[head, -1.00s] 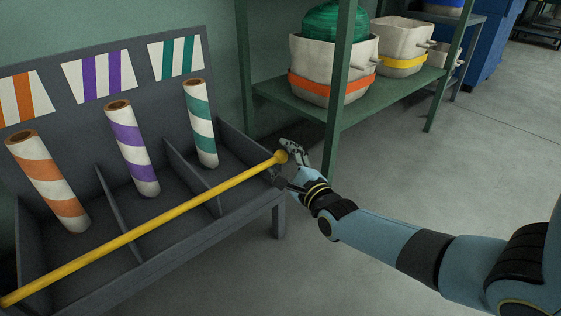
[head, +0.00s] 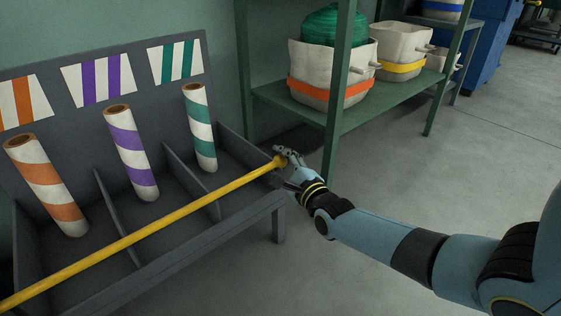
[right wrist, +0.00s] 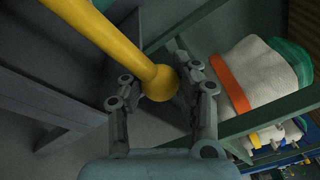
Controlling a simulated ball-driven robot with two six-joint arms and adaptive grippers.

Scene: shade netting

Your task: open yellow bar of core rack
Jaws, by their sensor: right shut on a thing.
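The yellow bar (head: 150,231) lies across the front of the dark grey core rack (head: 262,208), from the lower left to a round knob at its right end. My right gripper (head: 283,162) is shut on the bar's knob. In the right wrist view the knob (right wrist: 160,84) sits between the two fingers of the right gripper (right wrist: 157,92). Three striped rolls, orange (head: 50,187), purple (head: 132,153) and green (head: 200,128), stand tilted in separate compartments behind the bar. My left gripper is not in view.
A green shelf (head: 337,135) stands just behind and right of the rack, its post close to my right gripper. It holds white sacks with an orange band (head: 330,92) and a yellow band (head: 402,66). The floor (head: 440,180) at the right is clear.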

